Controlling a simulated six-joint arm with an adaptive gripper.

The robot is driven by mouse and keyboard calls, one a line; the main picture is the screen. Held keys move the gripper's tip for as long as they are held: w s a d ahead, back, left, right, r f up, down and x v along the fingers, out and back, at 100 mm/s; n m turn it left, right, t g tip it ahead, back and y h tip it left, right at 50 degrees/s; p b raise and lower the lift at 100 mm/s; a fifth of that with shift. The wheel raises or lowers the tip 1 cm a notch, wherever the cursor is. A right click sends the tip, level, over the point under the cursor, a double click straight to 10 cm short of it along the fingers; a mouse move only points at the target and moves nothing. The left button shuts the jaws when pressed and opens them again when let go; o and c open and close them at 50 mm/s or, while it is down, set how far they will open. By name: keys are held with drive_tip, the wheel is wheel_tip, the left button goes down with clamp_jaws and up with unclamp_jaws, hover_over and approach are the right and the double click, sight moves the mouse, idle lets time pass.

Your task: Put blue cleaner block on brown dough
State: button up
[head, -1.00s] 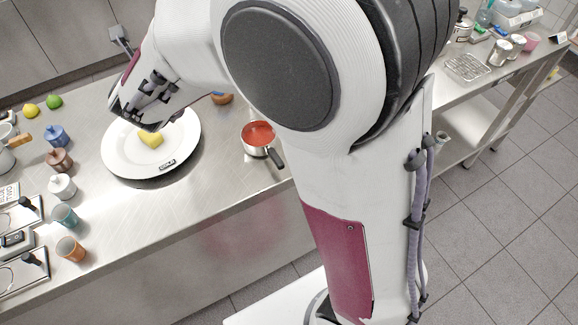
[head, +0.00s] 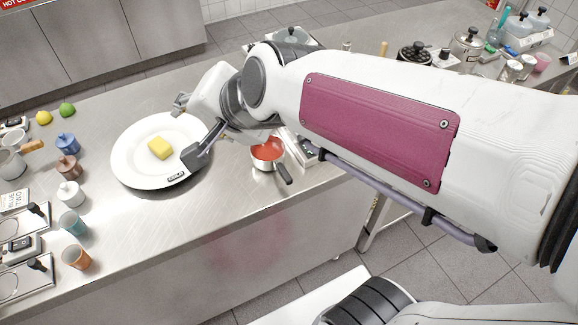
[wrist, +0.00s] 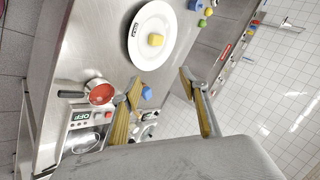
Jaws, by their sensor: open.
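A small blue block (wrist: 147,93) shows in the wrist view beside the left finger. The brown dough cannot be made out now; the finger and arm may hide it. In the head view my arm covers that part of the counter, so neither shows there. My gripper (head: 189,128) is open and empty, its fingers spread wide by the right rim of the white plate; in the wrist view the gripper (wrist: 160,79) has nothing between its fingertips.
A white plate (head: 125,165) with a yellow block (head: 160,148) lies at the left. A red-filled saucepan (head: 268,152) stands right of it. Small pots (head: 68,168) and cups (head: 74,224) line the left side. The counter front is clear.

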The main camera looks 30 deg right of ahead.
drive_tip(key=s+d+f+n+g+h, duration=0.1)
drive_tip(key=s+d+n, duration=0.3)
drive_tip(key=s, duration=0.4)
drive_tip(key=s+d+f+n+g+h, duration=0.2)
drive_tip(key=s+d+f+n, duration=0.2)
drive_tip(key=s, duration=0.3)
drive_tip(key=shift+s+d+n, duration=0.35)
drive_tip(key=shift+d+n, duration=0.05)
drive_tip(key=shift+d, duration=0.35)
